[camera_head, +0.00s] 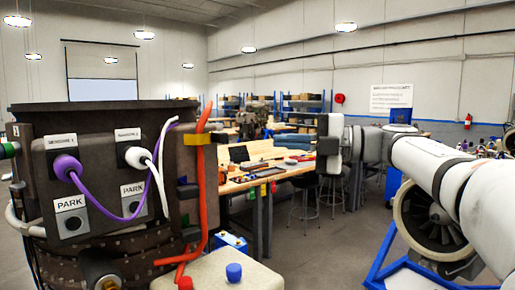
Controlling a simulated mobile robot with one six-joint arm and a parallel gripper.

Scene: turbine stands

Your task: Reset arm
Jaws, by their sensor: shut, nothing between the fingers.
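My arm (437,170) comes in from the right edge as a thick white tube with dark bands. It runs toward the middle and ends in a grey and white joint section (335,142) in front of the workbenches. I cannot make out any gripper fingers in this view. Nothing is seen held by the arm.
At left stands a dark turbine housing with a purple plug (66,168), a white plug (136,157) and PARK sockets (70,214). An orange hose (201,180) hangs beside it. A workbench (240,183) and stools (304,199) stand behind. A turbine (430,222) on a blue stand is at right.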

